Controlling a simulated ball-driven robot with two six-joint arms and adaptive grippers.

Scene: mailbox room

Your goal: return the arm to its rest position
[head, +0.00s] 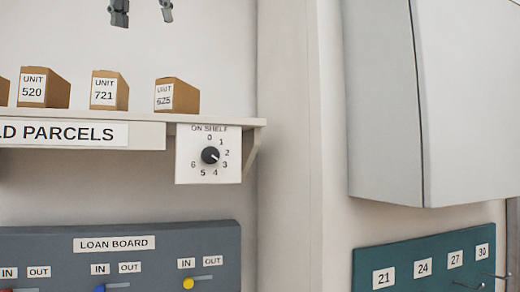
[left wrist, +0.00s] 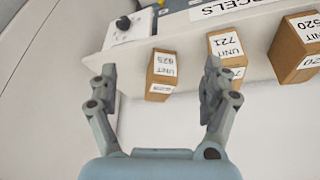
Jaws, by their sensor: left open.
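My left gripper (head: 142,12) shows at the top edge of the head view, above the shelf, with its two fingertips well apart. In the left wrist view the left gripper (left wrist: 158,82) is open and empty. Between its fingers, farther off, the box marked UNIT 625 (left wrist: 161,74) stands on the shelf. The gripper appears apart from the boxes. The rest of the left arm is out of the head view. My right gripper is not in view.
The shelf (head: 215,120) holds small cardboard boxes, including UNIT 721 (head: 110,91) and UNIT 520 (head: 44,88). A numbered dial (head: 210,155) hangs at its right end. A grey loan board (head: 190,240) is below. A grey cabinet (head: 385,100) and teal hook board (head: 400,250) are right.

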